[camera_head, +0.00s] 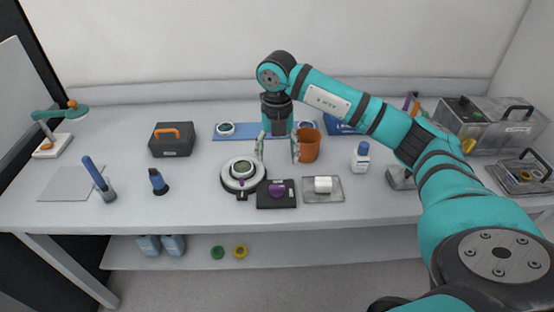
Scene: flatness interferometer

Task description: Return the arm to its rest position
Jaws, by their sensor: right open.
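My right arm reaches in from the right over the white bench (205,205). Its gripper (278,158) points down with its fingers spread and nothing between them. The left finger is above the back right of a round white stage (230,181), which bears a dark-rimmed round optic. The right finger is close to an orange cup (310,146); I cannot tell whether they touch. My left gripper does not show.
A blue mat (238,136) with round optics lies behind the gripper. A black pad (287,203) with a purple item and a clear tray (311,197) with a white roll are in front. A white bottle (361,157) and clear bins (490,134) stand right. A black toolbox (171,146) stands left.

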